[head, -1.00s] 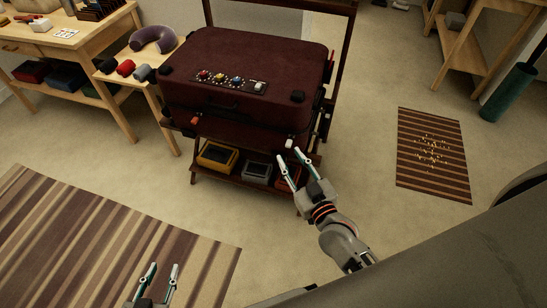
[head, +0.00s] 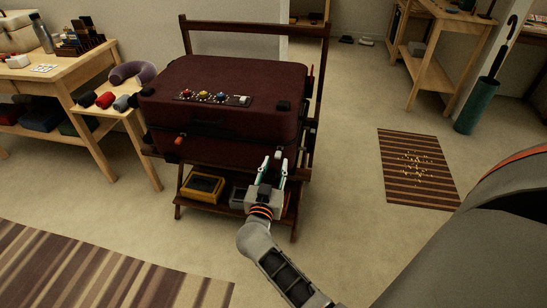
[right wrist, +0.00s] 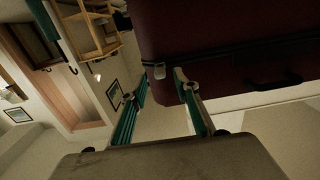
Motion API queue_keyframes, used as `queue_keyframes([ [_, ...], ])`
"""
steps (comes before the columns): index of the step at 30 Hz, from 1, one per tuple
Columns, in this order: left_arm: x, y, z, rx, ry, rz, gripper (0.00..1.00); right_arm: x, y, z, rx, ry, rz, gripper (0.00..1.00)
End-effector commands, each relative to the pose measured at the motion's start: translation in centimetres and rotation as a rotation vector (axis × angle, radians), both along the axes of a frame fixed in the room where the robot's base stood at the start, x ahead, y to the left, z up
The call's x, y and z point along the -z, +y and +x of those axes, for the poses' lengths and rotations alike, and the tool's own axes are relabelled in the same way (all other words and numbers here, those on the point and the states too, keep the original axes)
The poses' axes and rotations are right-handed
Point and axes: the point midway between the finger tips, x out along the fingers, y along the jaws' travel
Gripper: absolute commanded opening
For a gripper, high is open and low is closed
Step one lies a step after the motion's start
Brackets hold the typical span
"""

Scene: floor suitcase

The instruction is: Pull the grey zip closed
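The closed dark red suitcase (head: 225,85) lies flat on a wooden rack. A small pale grey tab (head: 278,154), which looks like the grey zip's pull, is at its front right corner, low on the side. My right gripper (head: 274,166) is open at that corner. In the right wrist view, its two fingers (right wrist: 160,80) are apart, with the pale tab (right wrist: 159,70) on the suitcase (right wrist: 215,30) seen between their tips. I cannot tell whether they touch it. An orange-red tab (head: 179,141) is at the front left. My left gripper is out of view.
The rack's lower shelf holds a yellow tray (head: 203,187) and a grey one beside it, under the suitcase. A side table (head: 127,112) with rolled cloths and a neck pillow (head: 132,72) stands close on the left. The floor to the right is clear up to a striped mat (head: 418,168).

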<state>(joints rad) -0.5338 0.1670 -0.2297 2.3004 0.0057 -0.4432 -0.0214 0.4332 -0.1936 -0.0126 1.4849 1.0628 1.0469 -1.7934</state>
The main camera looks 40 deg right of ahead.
Motion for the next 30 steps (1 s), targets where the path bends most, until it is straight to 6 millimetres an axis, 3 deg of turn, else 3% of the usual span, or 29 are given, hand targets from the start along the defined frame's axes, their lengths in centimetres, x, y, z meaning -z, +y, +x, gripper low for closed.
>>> queue_keyframes([
  [9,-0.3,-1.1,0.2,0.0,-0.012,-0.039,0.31,0.4,-3.5,2.9,-0.002,0.005,-0.004,0.31],
  [22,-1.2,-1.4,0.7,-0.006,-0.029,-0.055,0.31,0.1,-4.3,3.6,-0.003,0.002,-0.003,0.31],
  [25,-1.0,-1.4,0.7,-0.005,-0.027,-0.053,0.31,0.1,-4.3,3.6,-0.003,0.001,-0.002,0.05],
  [26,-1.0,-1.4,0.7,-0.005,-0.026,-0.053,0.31,0.1,-4.3,3.6,-0.003,0.002,-0.003,0.0],
  [30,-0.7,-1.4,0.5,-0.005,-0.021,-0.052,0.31,0.1,-4.3,3.6,-0.003,0.002,-0.003,0.0],
])
